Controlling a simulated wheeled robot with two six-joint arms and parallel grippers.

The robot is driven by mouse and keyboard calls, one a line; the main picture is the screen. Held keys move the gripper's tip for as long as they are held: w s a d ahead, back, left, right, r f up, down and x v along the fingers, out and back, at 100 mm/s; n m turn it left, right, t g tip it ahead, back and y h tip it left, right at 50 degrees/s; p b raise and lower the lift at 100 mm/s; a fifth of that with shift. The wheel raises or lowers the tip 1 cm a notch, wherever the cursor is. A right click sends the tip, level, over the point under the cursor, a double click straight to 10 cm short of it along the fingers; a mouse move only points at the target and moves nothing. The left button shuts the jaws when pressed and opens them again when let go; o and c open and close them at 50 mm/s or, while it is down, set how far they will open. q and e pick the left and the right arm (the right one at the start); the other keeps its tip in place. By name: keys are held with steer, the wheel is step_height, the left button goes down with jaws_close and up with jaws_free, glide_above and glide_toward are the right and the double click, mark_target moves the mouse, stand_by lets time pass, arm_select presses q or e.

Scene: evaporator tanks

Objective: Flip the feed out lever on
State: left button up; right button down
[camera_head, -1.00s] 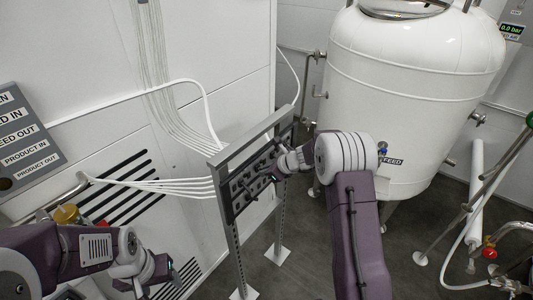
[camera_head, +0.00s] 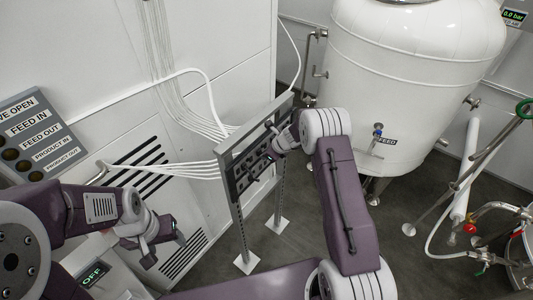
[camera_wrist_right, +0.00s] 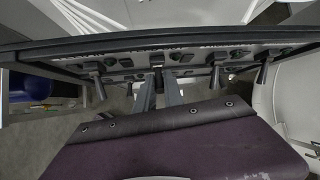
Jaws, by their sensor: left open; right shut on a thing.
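A dark lever panel (camera_head: 240,178) stands in a grey frame at the middle of the head view. Several small levers stick out of it. My right gripper (camera_head: 271,153) is at the panel's right part; its fingertips are small and partly hidden there. In the right wrist view the gripper (camera_wrist_right: 158,88) is shut at the panel's row of levers, seemingly on one lever between the fingers. Other levers (camera_wrist_right: 215,77) show on both sides. The labels are too blurred to read, so I cannot tell which is feed out. My left gripper (camera_head: 168,235) is open and empty at the lower left.
A sign board (camera_head: 35,135) on the left lists FEED IN, FEED OUT and other names beside dark round lamps. White hoses (camera_head: 165,170) run to the panel frame. A large white tank (camera_head: 400,75) stands behind. Pipes and a hose are at the right. Open floor lies between.

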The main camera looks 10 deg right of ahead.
steer(key=c, duration=1.5)
jaws_free()
steer(key=shift+o, duration=0.2)
steer(key=b+v, duration=0.1)
steer(key=v, duration=0.8)
